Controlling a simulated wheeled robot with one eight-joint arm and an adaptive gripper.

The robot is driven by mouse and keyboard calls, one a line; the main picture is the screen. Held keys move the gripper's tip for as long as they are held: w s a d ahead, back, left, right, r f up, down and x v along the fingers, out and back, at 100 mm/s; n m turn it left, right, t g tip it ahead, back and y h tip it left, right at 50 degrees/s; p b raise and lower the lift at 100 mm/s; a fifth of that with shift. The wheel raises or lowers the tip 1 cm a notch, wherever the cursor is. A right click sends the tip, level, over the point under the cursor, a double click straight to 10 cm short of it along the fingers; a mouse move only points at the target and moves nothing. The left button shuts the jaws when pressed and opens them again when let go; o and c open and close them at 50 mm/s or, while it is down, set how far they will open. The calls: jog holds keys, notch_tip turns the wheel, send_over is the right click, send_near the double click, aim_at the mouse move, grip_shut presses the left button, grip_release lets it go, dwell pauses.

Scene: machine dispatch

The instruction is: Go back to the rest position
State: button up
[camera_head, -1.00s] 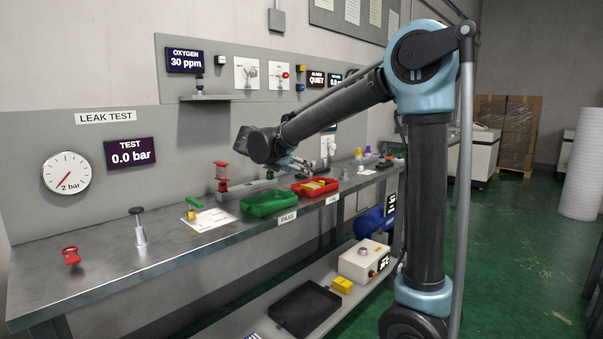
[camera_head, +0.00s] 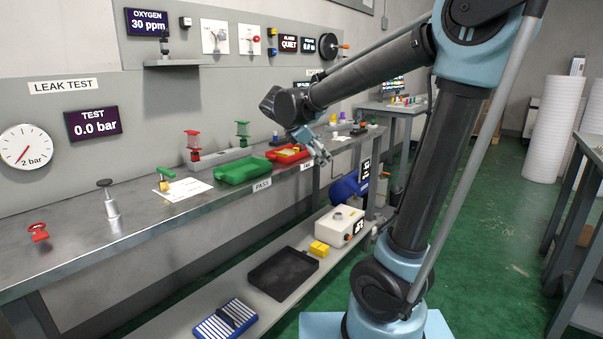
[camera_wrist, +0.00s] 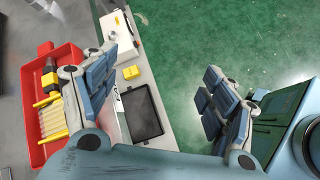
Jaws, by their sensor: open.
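My gripper (camera_head: 316,148) is in front of the bench, above its front edge near the red tray (camera_head: 288,152). In the wrist view my gripper (camera_wrist: 165,100) has its two finger sets wide apart, with nothing between them. Below the fingers lie the lower shelf and the green floor. The red tray also shows in the wrist view (camera_wrist: 37,148), left of the left finger, holding yellow pieces. My arm is bent, with its forearm reaching left over the bench edge.
The bench (camera_head: 75,262) carries a green tray (camera_head: 228,178), a red handle (camera_head: 38,232) and a plunger-like post (camera_head: 110,205). The lower shelf holds a black tray (camera_head: 262,283), a yellow block (camera_head: 318,248) and a white box (camera_head: 338,228). Another table (camera_head: 590,150) stands at right. Green floor is open between.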

jog(key=s+d+f+m+g+y, duration=0.2)
jog(key=s+d+f+m, duration=0.3)
jog(key=s+d, duration=0.2)
jog(key=s+d+f+m+g+y, duration=0.1)
jog(key=s+d+f+m, duration=0.45)
jog(key=s, duration=0.25)
jog(key=s+d+f+m+y, duration=0.1)
jog(key=s+f+m+y, duration=0.2)
jog(key=s+f+m, duration=0.7)
jog(key=shift+s+d+g+y, duration=0.15)
jog(key=shift+s+g+y, duration=0.2)
jog(key=shift+s, duration=0.7)
jog(key=shift+m, duration=0.25)
